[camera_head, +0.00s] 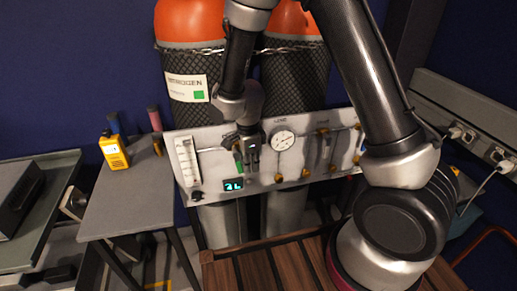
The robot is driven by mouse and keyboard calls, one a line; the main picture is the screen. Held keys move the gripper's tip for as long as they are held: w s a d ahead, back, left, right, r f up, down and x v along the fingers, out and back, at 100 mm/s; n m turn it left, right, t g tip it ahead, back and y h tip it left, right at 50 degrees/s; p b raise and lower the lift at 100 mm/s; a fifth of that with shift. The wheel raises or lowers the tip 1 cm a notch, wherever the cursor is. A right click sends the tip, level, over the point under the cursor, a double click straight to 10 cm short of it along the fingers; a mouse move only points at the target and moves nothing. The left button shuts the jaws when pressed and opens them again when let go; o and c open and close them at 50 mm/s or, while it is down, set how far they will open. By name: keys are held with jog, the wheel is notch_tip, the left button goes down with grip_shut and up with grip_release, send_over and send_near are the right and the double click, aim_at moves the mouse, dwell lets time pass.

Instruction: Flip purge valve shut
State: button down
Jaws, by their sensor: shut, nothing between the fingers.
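A pale valve panel (220,140) stands in front of two gas cylinders. It carries a flowmeter tube, a round gauge, several valves and a small lit display. My arm reaches down from the top, and my gripper (250,166) is at the left-middle of the panel, shut with nothing between its fingers. A green handle (238,163) shows just left of the fingers; I cannot tell whether they touch it. I cannot read a label marking the purge valve, and my gripper hides part of the panel there.
The round gauge (283,140) is just right of my gripper, and the flowmeter (188,158) is to the left. A grey side table (128,200) holds a yellow handheld device (114,152). A socket strip (470,130) runs along the right. Wooden slats (265,268) lie below.

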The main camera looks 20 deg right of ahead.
notch_tip(320, 180, up, 12)
jog(key=shift+a, duration=0.2)
dwell(0.4)
